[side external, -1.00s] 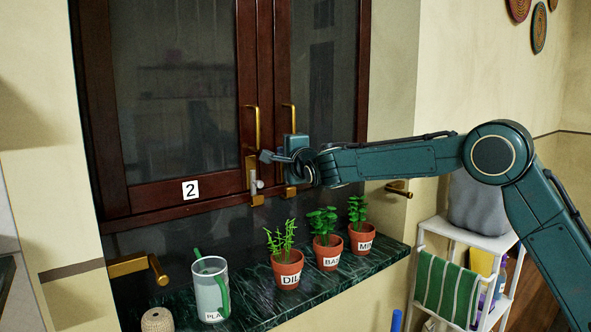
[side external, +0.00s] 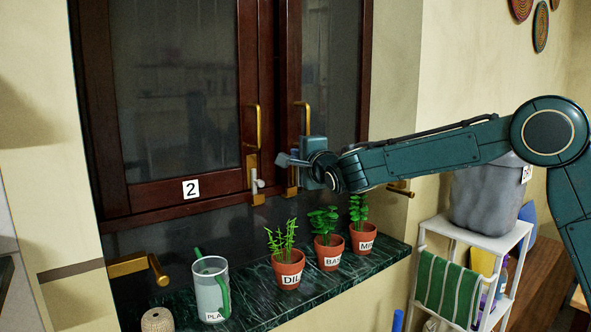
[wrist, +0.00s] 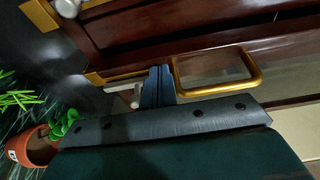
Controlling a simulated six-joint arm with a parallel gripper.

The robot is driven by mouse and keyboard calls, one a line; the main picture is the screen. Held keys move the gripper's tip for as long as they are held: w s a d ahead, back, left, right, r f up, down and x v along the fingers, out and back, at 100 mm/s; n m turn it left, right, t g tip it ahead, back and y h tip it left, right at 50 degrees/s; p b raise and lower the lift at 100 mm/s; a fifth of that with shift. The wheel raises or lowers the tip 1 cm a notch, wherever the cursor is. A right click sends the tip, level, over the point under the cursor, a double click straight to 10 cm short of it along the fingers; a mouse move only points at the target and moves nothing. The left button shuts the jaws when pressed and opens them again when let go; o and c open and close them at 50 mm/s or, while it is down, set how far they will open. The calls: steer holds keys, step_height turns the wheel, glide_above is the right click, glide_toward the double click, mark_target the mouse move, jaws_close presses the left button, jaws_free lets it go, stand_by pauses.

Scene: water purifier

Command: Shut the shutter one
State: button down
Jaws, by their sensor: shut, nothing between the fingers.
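The left shutter (side external: 183,100) is dark wood with a glass pane and a "2" label. The right shutter (side external: 330,85) has no label in sight; its inner edge stands a little apart from the left one. Its gold handle (side external: 302,112) is just above my gripper (side external: 283,160). In the wrist view, my gripper (wrist: 157,80) has its fingers together and empty, beside the end of the gold handle (wrist: 255,75). I cannot tell whether they touch it.
Potted plants labelled DIL (side external: 287,270), BAS (side external: 328,252) and MIN (side external: 362,238) stand on the green marble sill (side external: 255,300) below my gripper. A cup (side external: 211,288) stands left of them. A white shelf (side external: 500,240) stands at right.

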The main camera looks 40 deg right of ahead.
steer(key=s, duration=0.8)
steer(key=shift+s, duration=0.3)
steer(key=d+f+n+g+y, duration=0.1)
steer(key=d+f+n+y, duration=0.3)
steer(key=f, duration=0.3)
steer(key=s+d+t+y, duration=0.1)
steer(key=s+d+y, duration=0.1)
steer(key=d, duration=0.4)
steer(key=shift+s+d+f+y, duration=0.3)
steer(key=shift+s+d, duration=0.1)
steer(key=shift+s, duration=0.35)
steer(key=shift+w, duration=0.1)
